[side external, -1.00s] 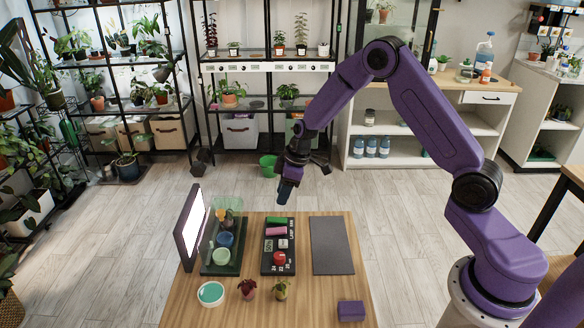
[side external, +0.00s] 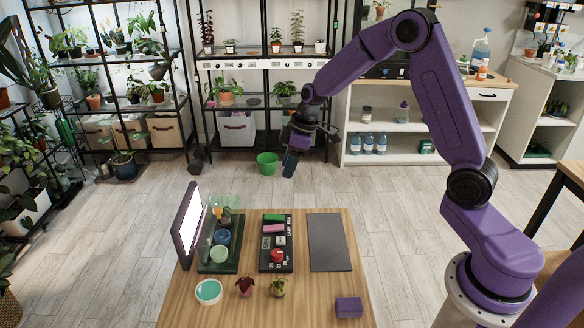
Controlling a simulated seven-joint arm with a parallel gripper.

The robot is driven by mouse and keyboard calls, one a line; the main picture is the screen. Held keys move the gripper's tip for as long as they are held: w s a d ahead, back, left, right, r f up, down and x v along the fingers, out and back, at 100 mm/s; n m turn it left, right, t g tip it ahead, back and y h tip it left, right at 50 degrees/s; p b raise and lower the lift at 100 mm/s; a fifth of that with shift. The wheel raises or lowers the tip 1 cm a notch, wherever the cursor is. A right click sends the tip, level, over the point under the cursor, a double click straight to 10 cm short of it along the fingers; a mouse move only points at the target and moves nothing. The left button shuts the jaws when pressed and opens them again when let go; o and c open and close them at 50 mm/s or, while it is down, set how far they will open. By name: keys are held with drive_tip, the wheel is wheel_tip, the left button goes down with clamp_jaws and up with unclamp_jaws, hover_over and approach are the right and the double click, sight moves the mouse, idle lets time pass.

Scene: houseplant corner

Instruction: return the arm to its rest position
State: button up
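My purple arm (side external: 447,100) is raised and bent over the wooden table (side external: 318,293). My gripper (side external: 289,165) hangs above the far edge of the table, pointing down and clear of everything on it. It is small and dark in this view, and whether its fingers are apart or closed, or hold anything, cannot be made out.
On the table are a lit panel (side external: 187,225), a dark tray (side external: 236,267) with jars, a black control panel (side external: 264,258), a grey mat (side external: 328,243), a round teal-filled dish (side external: 209,291), two small plants (side external: 244,286) and a purple block (side external: 349,307). A green bucket (side external: 267,164) stands on the floor behind.

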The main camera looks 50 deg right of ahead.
drive_tip(key=s+a+r+n+g, duration=0.1)
drive_tip(key=s+a+r, duration=0.3)
drive_tip(key=s, duration=0.5)
drive_tip(key=s+a+r+n+g, duration=0.1)
drive_tip(key=s+a+r, duration=0.1)
drive_tip(key=s+a, duration=0.5)
drive_tip(key=s+d+h, duration=0.1)
drive_tip(key=s+d, duration=0.1)
drive_tip(key=s, duration=0.8)
drive_tip(key=s+d+r+n+h, duration=0.1)
drive_tip(key=s+d, duration=0.1)
drive_tip(key=s, duration=0.8)
drive_tip(key=shift+d+n, duration=0.3)
drive_tip(key=shift+d, duration=0.05)
